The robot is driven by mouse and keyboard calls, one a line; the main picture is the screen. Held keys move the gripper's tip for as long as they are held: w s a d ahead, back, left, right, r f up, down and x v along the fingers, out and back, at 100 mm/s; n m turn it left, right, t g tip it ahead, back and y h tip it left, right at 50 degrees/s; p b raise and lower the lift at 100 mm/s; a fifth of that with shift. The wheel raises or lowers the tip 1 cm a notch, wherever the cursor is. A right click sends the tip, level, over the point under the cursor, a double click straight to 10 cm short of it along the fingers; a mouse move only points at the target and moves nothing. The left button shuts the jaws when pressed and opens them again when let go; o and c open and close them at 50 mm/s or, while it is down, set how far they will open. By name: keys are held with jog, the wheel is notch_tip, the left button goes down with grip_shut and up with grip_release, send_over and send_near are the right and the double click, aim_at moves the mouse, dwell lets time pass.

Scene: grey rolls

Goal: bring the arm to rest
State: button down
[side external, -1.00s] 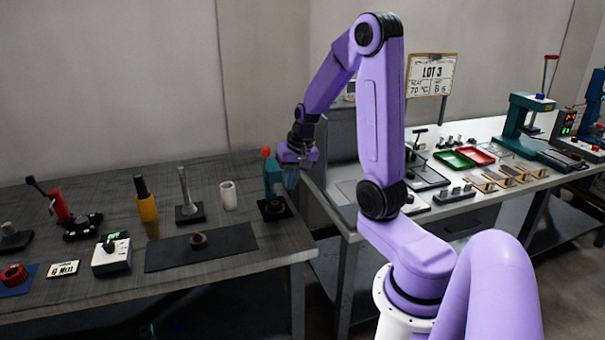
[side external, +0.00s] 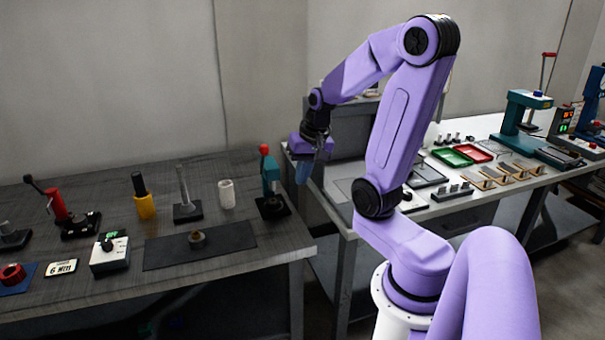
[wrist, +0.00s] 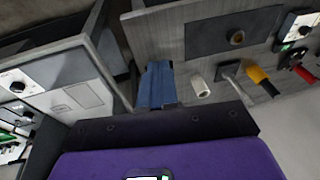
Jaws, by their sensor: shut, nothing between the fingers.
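My arm is purple, and my gripper (side external: 302,178) hangs with its blue fingers pointing down in the side external view. It is at the gap between the left and right tables, just right of the small teal press (side external: 269,178). In the wrist view my gripper's blue fingers (wrist: 157,84) are together and hold nothing. The fingers are apart from every object.
The right table carries green (side external: 452,158) and red (side external: 473,154) trays.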

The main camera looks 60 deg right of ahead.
jog(key=shift+a, duration=0.1)
jog(key=s+a+n+g+y, duration=0.1)
jog(key=s+a+n+g, duration=0.1)
jog(key=a+n, duration=0.95)
jog(key=s+a+n, duration=0.9)
jog(key=s+n, duration=0.1)
jog(key=s, duration=0.2)
jog(key=shift+s+a+g, duration=0.25)
jog(key=shift+s+g, duration=0.1)
jog(key=shift+g, duration=0.05)
